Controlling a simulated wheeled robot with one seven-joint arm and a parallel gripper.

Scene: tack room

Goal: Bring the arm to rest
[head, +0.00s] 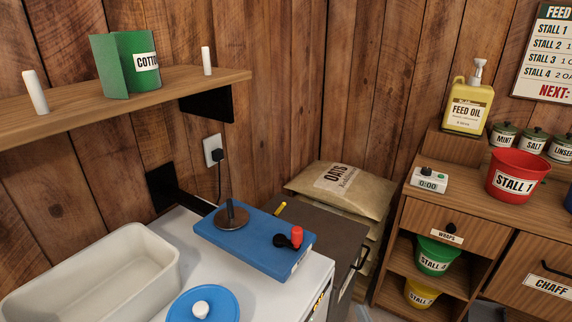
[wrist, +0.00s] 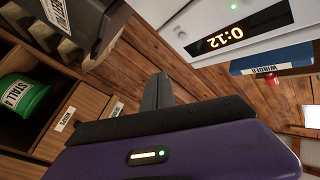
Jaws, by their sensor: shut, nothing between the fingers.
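My gripper (wrist: 159,88) shows in the wrist view, its grey fingers together and empty beyond the dark bar and purple housing. It points at open space in front of wooden planks, and I see it touching nothing. The head view shows no part of my arm or gripper.
A blue winder (head: 255,241) and white basin (head: 95,277) are on the left. A drawer-and-shelf unit (head: 409,213) stands right, bearing a red bucket (head: 518,174) and feed oil (head: 467,108). An oats sack (head: 341,188) lies between. The wrist view shows a lit display (wrist: 219,40).

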